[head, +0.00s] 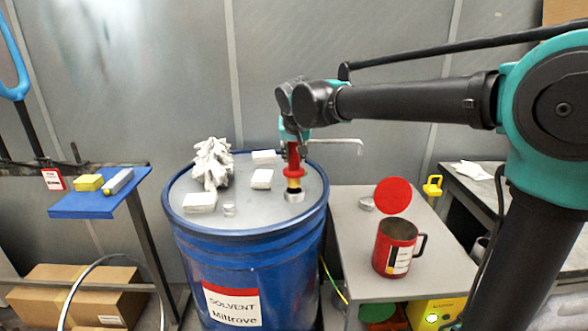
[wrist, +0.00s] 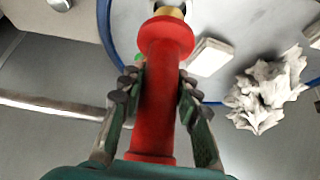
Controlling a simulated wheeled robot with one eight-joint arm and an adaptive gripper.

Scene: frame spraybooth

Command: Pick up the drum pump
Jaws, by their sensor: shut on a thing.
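The drum pump (head: 293,175) is red with a brass collar and stands upright on the grey lid of a blue solvent drum (head: 245,268). Its thin grey spout (head: 345,141) reaches out to the right in the head view. In the wrist view the red pump body (wrist: 157,95) runs up the middle, with a wide red flange near the top. My gripper (wrist: 155,88) has its fingers shut on the red body, one on each side. In the head view my gripper (head: 294,132) is around the pump's upper part and partly hides it.
Crumpled white cloth (head: 212,165) and several white pads (head: 200,202) lie on the drum lid. A grey table to the right holds a red can (head: 397,246) and a red disc (head: 393,196). A blue shelf (head: 100,199) with small blocks is at left. A grey wall stands behind.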

